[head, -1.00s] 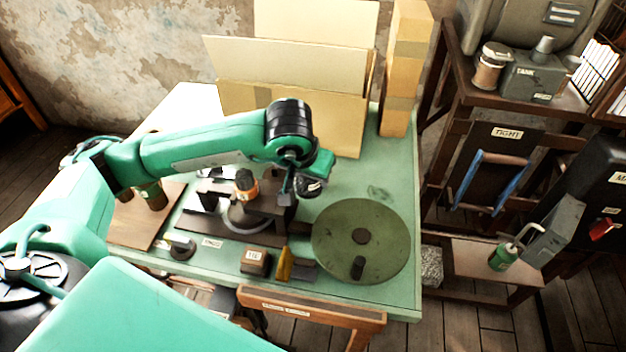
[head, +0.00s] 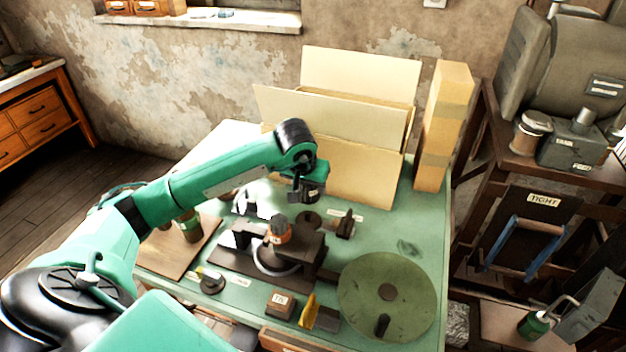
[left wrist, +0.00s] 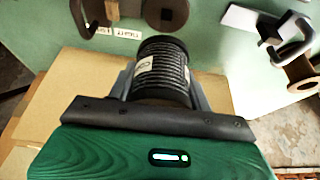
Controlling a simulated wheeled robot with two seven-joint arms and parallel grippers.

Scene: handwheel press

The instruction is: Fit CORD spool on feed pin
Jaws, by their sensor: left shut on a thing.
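My left gripper (head: 308,182) is shut on a dark spool (head: 314,193) and holds it above the back of the green table. I cannot tell for sure which one carries the feed pin. My right gripper is not in view.
A black press assembly with an orange-banded part (head: 280,233) stands in front of the held spool. A large green disc (head: 386,297) lies right. Other spools (head: 188,227) stand on a brown board at left. An open carton (head: 360,165) and a tall box (head: 444,125) stand behind.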

